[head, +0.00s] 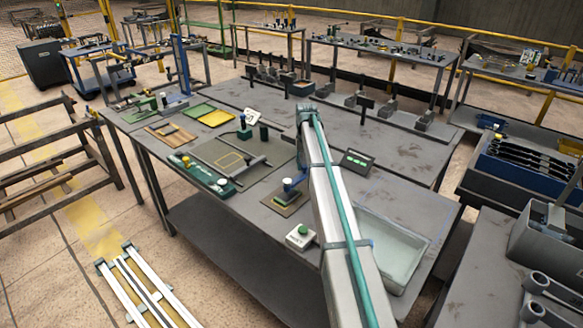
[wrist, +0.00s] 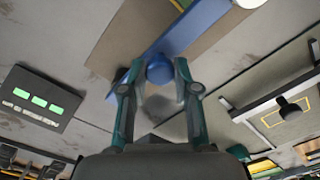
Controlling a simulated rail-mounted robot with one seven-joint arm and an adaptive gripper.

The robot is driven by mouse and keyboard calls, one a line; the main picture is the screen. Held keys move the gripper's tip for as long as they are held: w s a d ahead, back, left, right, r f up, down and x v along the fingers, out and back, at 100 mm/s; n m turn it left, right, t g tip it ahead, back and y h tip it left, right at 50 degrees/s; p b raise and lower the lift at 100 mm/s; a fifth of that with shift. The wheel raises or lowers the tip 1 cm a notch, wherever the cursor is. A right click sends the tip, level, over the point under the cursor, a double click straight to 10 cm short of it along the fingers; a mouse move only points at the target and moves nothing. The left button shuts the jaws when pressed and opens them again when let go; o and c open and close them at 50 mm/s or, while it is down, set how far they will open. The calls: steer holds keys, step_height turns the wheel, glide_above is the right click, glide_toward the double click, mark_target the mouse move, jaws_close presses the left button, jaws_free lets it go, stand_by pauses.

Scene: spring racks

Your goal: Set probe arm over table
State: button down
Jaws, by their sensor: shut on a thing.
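A blue probe arm (wrist: 196,27) reaches across the top of the wrist view, over a brown plate (wrist: 130,38). A round blue knob (wrist: 159,70) stands on the arm. My gripper (wrist: 160,84) is closed around this knob, one finger on each side. A white round piece shows at the bar's upper right end, cut off by the frame edge. In the head view, part of the blue arm (head: 291,184) shows above the brown plate (head: 271,207), left of my arm. My fingers are hidden in the head view.
A display with three green bars (head: 357,162) lies right of my arm on the grey workbench (head: 225,205). A pale tray (head: 393,246) and a green-button box (head: 300,236) are near the front edge. A flat panel with a yellow outline (head: 228,160) lies to the left.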

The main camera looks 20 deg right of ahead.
mark_target(304, 165)
steer(key=shift+w+a+r, duration=0.1)
steer(key=shift+w, duration=0.1)
steer(key=c, duration=0.9)
jaws_free()
steer(key=shift+s, duration=0.1)
steer(key=shift+o, duration=0.2)
step_height(304, 165, up, 12)
